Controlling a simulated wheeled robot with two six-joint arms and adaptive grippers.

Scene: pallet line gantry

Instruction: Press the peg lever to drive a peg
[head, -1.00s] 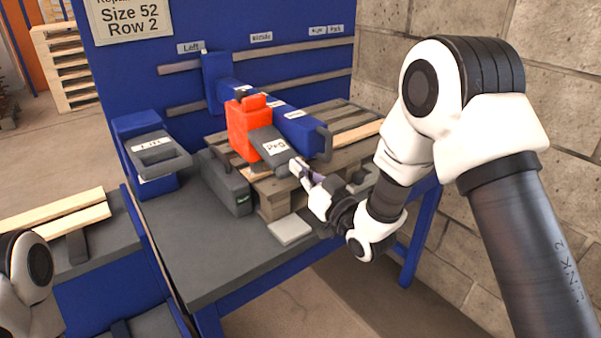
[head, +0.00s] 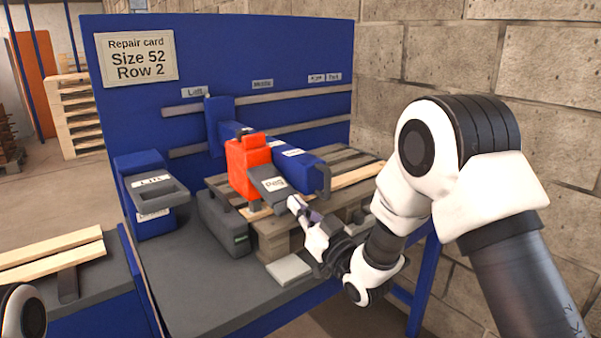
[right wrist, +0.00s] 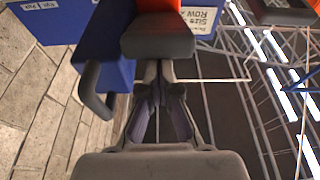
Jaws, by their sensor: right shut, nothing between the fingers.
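The peg lever (head: 270,189) is a dark grey paddle with a "Peg" label, sloping out from the front of an orange-red tool head (head: 246,160). The head sits on a blue gantry beam (head: 305,170) above a wooden pallet (head: 345,168). My right gripper (head: 297,204) is shut and empty, with its fingertips at the lever's lower front end. In the right wrist view the shut fingers (right wrist: 159,78) point at the lever's dark end (right wrist: 158,38); I cannot tell whether they touch it. My left gripper is out of view.
A blue post with a grey "Lift" handle (head: 157,190) stands left of a dark grey box (head: 224,222). A light grey pad (head: 289,269) lies before the pallet. A dark handle (right wrist: 97,92) hangs beside the lever.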

